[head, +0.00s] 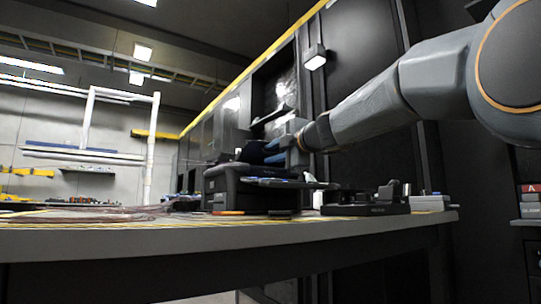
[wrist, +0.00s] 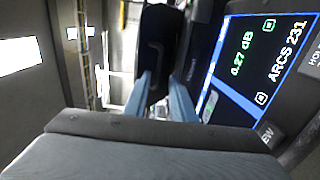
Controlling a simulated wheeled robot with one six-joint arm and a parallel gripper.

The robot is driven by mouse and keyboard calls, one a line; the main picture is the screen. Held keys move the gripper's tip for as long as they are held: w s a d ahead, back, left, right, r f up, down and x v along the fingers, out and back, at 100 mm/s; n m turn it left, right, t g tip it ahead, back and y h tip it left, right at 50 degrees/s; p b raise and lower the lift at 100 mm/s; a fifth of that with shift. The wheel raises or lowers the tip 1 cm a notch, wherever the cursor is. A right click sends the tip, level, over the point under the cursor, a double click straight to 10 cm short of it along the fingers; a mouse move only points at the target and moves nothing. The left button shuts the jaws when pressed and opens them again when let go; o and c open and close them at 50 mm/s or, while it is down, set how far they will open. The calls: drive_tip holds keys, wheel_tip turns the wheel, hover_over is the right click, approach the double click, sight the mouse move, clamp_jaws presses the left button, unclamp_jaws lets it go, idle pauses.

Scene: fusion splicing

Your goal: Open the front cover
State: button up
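The fusion splicer (head: 236,190) is a dark box on the table, left of centre in the head view. My gripper (head: 270,152) is at its upper right side, with bluish fingers close to its top. In the wrist view the splicer's lit screen (wrist: 255,65) reads "0.27 dB" and "ARCS 231". My two light blue fingers (wrist: 160,82) stand apart beside it, with a gap between them. A dark panel (wrist: 160,40) lies just beyond the fingertips; it may be the front cover. I cannot tell whether the fingers touch it.
A flat blue-grey tray (head: 285,183) juts out in front of the splicer. A black tool block (head: 365,209) and small devices stand to the right on the table (head: 200,241). Thin cables (head: 90,214) lie at the left. Dark cabinets (head: 360,60) rise behind.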

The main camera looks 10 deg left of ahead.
drive_tip(key=v, duration=0.5)
drive_tip(key=shift+s+d+r, duration=0.15)
drive_tip(key=shift+s+d, duration=0.05)
drive_tip(key=shift+d, duration=0.05)
drive_tip(key=shift+s+d, duration=0.4)
drive_tip(key=shift+s, duration=0.05)
